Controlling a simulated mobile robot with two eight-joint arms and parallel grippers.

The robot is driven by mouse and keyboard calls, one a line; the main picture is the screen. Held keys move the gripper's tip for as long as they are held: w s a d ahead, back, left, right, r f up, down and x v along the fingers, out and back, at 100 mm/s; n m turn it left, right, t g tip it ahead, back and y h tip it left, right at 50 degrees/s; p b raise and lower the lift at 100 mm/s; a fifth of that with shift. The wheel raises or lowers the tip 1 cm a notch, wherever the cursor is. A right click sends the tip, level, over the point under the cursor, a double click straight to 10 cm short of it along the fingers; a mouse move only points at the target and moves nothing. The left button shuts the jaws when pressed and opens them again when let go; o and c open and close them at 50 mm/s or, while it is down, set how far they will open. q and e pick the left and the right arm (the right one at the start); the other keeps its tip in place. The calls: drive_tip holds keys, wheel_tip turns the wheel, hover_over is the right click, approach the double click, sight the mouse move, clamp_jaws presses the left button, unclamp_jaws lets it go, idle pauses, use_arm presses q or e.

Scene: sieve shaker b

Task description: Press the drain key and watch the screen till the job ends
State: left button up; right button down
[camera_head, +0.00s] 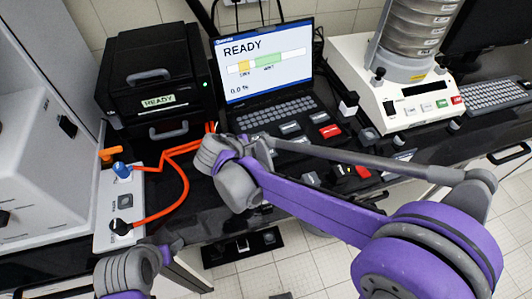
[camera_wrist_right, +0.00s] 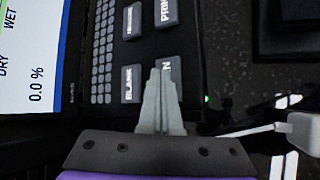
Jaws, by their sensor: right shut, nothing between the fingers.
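The laptop screen (camera_head: 262,62) reads READY, with a DRY/WET bar and 0.0 %. The wrist view shows its edge (camera_wrist_right: 30,60) turned sideways, with DRY, WET and 0.0 %. My right gripper (camera_wrist_right: 157,72) is shut and empty, its fingertips over a dark key (camera_wrist_right: 172,66) whose visible lettering ends in N; the fingers cover the rest. I cannot tell whether they touch it. Beside it is the BLANK key (camera_wrist_right: 132,84). In the head view my right arm lies across the laptop's front, and its fingertips are not clear. My left arm shows at the bottom left; its gripper is out of view.
A key reading PRIM (camera_wrist_right: 167,12) is beyond the fingertips. A black printer-like unit (camera_head: 150,75) marked READY stands left of the laptop. Orange tubes (camera_head: 180,150) run to a white valve box (camera_head: 105,205). A sieve shaker (camera_head: 410,100) stands right.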

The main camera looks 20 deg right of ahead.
use_arm(q)
drive_tip(key=shift+s+f, duration=0.45)
drive_tip(key=shift+f, duration=0.1)
use_arm(e)
drive_tip(key=shift+s+f, duration=0.2)
drive_tip(key=shift+f, duration=0.25)
drive_tip(key=shift+w+r, duration=0.15)
drive_tip(key=shift+r, duration=0.3)
drive_tip(key=shift+w+r+p, duration=0.3)
drive_tip(key=shift+w+r, duration=0.05)
drive_tip(key=shift+r, duration=0.1)
use_arm(q)
drive_tip(key=shift+w+r, duration=0.4)
drive_tip(key=shift+r, duration=0.15)
drive_tip(key=shift+r, duration=0.2)
use_arm(e)
drive_tip(key=shift+s+r, duration=0.1)
drive_tip(key=shift+r, duration=0.05)
